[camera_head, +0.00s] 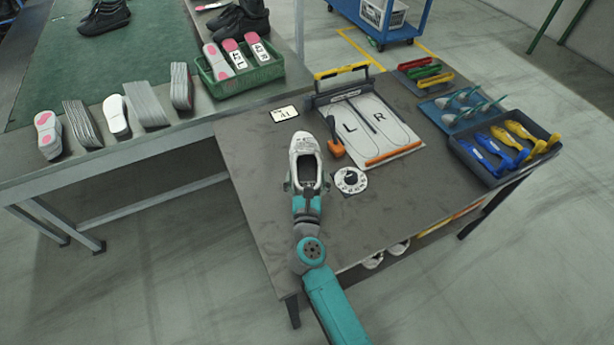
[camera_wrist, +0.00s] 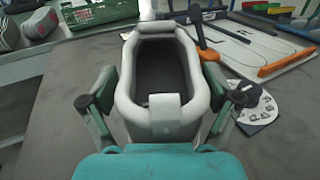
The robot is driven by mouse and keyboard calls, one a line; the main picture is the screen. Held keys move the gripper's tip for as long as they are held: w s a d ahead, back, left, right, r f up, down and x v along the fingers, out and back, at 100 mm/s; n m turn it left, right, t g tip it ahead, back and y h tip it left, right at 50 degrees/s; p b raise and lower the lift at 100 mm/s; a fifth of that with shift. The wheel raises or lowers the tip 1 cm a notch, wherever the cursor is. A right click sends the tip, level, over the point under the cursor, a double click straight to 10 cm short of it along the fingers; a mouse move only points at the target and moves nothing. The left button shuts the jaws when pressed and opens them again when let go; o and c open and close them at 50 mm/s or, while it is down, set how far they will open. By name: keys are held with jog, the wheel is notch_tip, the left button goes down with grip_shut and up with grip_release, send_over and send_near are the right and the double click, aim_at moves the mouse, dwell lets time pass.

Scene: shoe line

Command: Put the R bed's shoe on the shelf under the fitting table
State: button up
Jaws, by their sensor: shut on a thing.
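A white shoe (camera_head: 305,151) with a dark inside is held in my gripper (camera_head: 307,188) above the left part of the fitting table (camera_head: 262,160). In the wrist view the shoe (camera_wrist: 165,119) fills the middle, with a finger of my gripper (camera_wrist: 160,110) on each side of its heel. The fitting board (camera_head: 365,130) shows beds marked L and R, both bare. The shelf under the table (camera_head: 433,233) shows only in part past the table's front edge. White shoes (camera_head: 385,255) show low there; most of the shelf is hidden by the tabletop.
An orange-handled tool (camera_head: 335,138) and a round dial card (camera_head: 350,180) lie right of the shoe. A tray of blue and yellow tools (camera_head: 465,150) stands at the table's right edge. A green basket of insoles (camera_head: 237,72) stands on the neighbouring bench.

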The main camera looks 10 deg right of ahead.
jog(key=shift+f, duration=0.1)
jog(key=o, duration=1.6)
jog(key=shift+c, duration=0.2)
jog(key=shift+s, duration=0.1)
jog(key=s, duration=0.4)
jog(key=s+a, duration=0.1)
jog(key=s, duration=0.6)
jog(key=shift+s+a, duration=0.3)
jog(key=shift+s, duration=0.1)
